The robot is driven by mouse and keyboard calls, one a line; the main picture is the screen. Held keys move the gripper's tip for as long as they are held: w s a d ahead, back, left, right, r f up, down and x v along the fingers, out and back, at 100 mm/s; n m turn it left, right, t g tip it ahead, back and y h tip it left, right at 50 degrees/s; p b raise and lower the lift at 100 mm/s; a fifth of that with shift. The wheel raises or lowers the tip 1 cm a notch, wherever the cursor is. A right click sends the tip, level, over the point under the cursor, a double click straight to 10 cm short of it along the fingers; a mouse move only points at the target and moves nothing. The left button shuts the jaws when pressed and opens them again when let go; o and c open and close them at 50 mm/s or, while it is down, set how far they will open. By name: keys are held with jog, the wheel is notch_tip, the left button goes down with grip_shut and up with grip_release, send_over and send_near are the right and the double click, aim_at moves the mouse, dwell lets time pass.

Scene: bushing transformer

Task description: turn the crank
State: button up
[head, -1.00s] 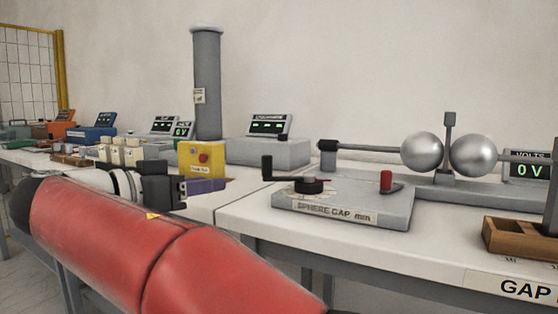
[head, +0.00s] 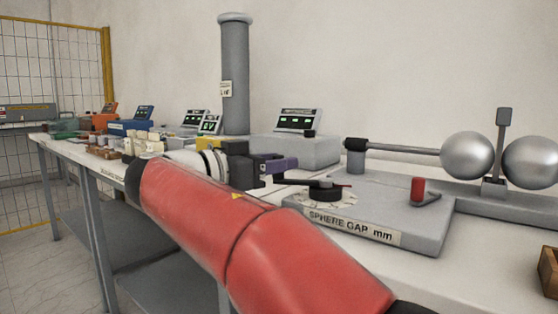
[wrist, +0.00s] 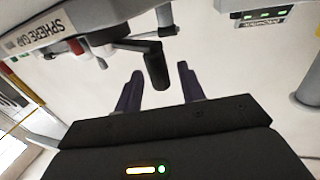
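The crank is a black arm (head: 290,181) on a round black hub (head: 326,190) over a dial, on the grey box marked SPHERE GAP mm (head: 375,205). In the wrist view its upright black handle (wrist: 156,68) appears between the tips of my two purple fingers. My gripper (wrist: 161,82) is open, with a gap visible on both sides of the handle. In the head view my gripper (head: 280,163) is at the left end of the crank and hides the handle. Whether the handle is fully between the fingers in depth, I cannot tell.
A red knob on a small lever (head: 419,190) stands right of the dial. Two metal spheres (head: 468,155) on rods are behind it. A grey column (head: 235,80) and a meter (head: 298,122) stand behind my gripper. A wooden tray (head: 549,270) is at the right edge.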

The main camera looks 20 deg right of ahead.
jog(key=shift+w+d, duration=0.15)
jog(key=shift+d, duration=0.3)
jog(key=shift+c, duration=0.5)
grip_shut()
jog(key=shift+w+d+f+b, duration=0.25)
jog(key=shift+w+b, duration=0.25)
jog(key=shift+b, duration=0.15)
jog(key=shift+r, duration=0.2)
jog(key=shift+o, duration=0.5)
grip_release()
jog(key=shift+v, duration=3.9)
